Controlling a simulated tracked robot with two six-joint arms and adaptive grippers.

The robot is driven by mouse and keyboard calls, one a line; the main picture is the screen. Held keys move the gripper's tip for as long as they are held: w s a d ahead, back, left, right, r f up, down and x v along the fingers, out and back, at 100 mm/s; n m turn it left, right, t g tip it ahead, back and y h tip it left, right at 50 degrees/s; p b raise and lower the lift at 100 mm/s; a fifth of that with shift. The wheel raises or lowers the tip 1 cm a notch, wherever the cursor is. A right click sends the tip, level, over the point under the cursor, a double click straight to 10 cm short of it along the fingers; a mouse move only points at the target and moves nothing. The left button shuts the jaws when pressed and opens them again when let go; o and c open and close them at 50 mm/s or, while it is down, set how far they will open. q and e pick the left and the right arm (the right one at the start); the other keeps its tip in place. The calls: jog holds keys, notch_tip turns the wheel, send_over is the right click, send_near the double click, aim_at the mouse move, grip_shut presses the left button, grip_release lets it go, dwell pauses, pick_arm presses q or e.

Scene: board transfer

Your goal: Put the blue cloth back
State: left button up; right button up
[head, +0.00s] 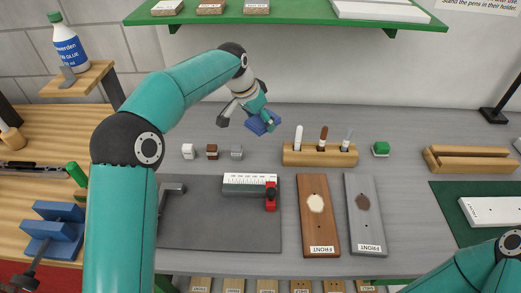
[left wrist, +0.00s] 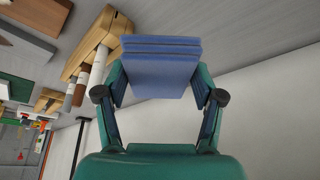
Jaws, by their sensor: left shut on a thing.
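The blue cloth (head: 262,123) is a folded blue pad. My left gripper (head: 254,112) is shut on it and holds it over the back part of the grey table, left of the wooden pen holder (head: 319,154). In the left wrist view the cloth (left wrist: 162,68) sits between the two fingers of my left gripper (left wrist: 160,88), its folded layers showing. Of my right arm only a teal part shows at the lower right in the head view; its gripper is out of view.
Small white, brown and grey blocks (head: 211,152) stand below the cloth. A dark grey mat (head: 220,235) with a white ruler block lies in front. Two FRONT boards (head: 318,215) lie right of it. A green shelf (head: 290,14) hangs above.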

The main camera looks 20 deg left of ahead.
aim_at(263, 153)
pick_arm(q)
notch_tip(263, 153, down, 12)
jog(key=shift+r+p, duration=0.1)
jog(key=shift+p, duration=0.5)
jog(key=shift+s+d, duration=0.1)
jog(key=o, duration=1.1)
jog(key=shift+r, duration=0.25)
jog(key=b+v, duration=0.2)
jog(key=v, duration=0.9)
jog(key=shift+s+r, duration=0.2)
